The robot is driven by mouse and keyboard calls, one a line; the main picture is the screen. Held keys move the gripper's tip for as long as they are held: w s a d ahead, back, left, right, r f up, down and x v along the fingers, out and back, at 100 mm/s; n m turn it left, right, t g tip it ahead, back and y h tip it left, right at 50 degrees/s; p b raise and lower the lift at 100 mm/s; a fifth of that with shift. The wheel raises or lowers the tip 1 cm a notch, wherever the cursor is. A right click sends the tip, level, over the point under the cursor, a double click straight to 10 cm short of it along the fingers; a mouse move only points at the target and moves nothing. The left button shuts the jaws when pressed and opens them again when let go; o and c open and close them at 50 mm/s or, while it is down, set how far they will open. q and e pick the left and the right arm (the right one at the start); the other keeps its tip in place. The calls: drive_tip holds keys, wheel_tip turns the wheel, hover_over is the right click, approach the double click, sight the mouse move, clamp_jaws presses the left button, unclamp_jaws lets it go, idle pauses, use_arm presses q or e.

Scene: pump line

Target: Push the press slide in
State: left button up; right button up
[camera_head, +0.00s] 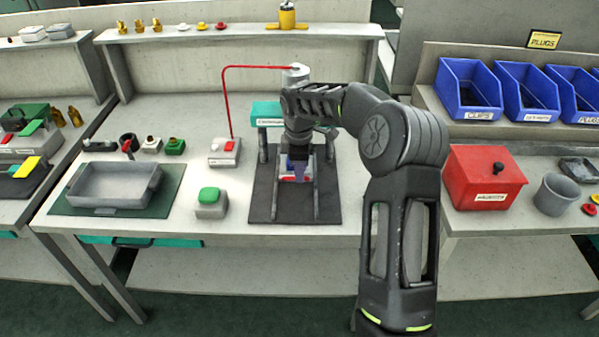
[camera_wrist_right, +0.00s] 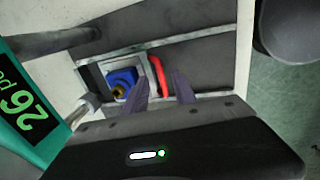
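The press stands on a dark base plate (camera_head: 262,205) in the middle of the bench, with a green head (camera_head: 266,112) and a grey cylinder (camera_head: 296,73) on top. Its pale slide (camera_head: 313,166) sits between two rails, largely hidden by my arm. In the right wrist view a blue part with a brass centre (camera_wrist_right: 122,82) sits in the slide's frame, beside a red handle (camera_wrist_right: 157,75). My right gripper (camera_wrist_right: 160,78) points down over the slide (camera_head: 297,168). Its two fingers are apart, one on each side of the red handle; contact cannot be told. My left gripper is out of view.
Left of the press are a green button box (camera_head: 209,200), a box with a red switch (camera_head: 224,152) and a grey tray (camera_head: 112,186) on a green mat. A red bin (camera_head: 484,178) and a grey cup (camera_head: 556,194) stand at right. Bench front is clear.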

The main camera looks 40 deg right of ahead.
drive_tip(key=r, duration=0.4)
drive_tip(key=s+r, duration=0.1)
drive_tip(key=shift+a+r+b, duration=0.3)
drive_tip(key=shift+a+r, duration=0.05)
drive_tip(key=shift+r, duration=0.05)
drive_tip(key=shift+w+a, duration=0.1)
drive_tip(key=shift+c, duration=0.5)
drive_tip(key=shift+w+a+r+n, duration=0.15)
drive_tip(key=shift+w+a+r, duration=0.1)
drive_tip(key=shift+a+r, duration=0.3)
drive_tip(key=shift+w+a+r+n, duration=0.15)
drive_tip(key=shift+w+a+r, duration=0.1)
drive_tip(key=shift+a+r, duration=0.25)
drive_tip(key=c, duration=0.3)
drive_tip(key=s+a+r+n, duration=0.2)
drive_tip(key=a+r+n, duration=0.1)
drive_tip(key=shift+r+t+b, duration=0.1)
drive_tip(key=shift+t+b, duration=0.2)
drive_tip(key=shift+t, duration=0.1)
clamp_jaws()
drive_tip(key=shift+s+a+f+n+h, duration=0.1)
drive_tip(key=shift+s+f+n, duration=0.5)
drive_tip(key=shift+n, duration=1.8)
drive_tip(key=shift+s+d+f+n+h, duration=0.15)
drive_tip(key=shift+s+n, duration=0.8)
drive_tip(key=shift+n, duration=1.45)
drive_tip(key=shift+s+a+f+n+h, duration=0.15)
drive_tip(key=shift+s+f+n, duration=0.45)
drive_tip(key=shift+n, duration=1.8)
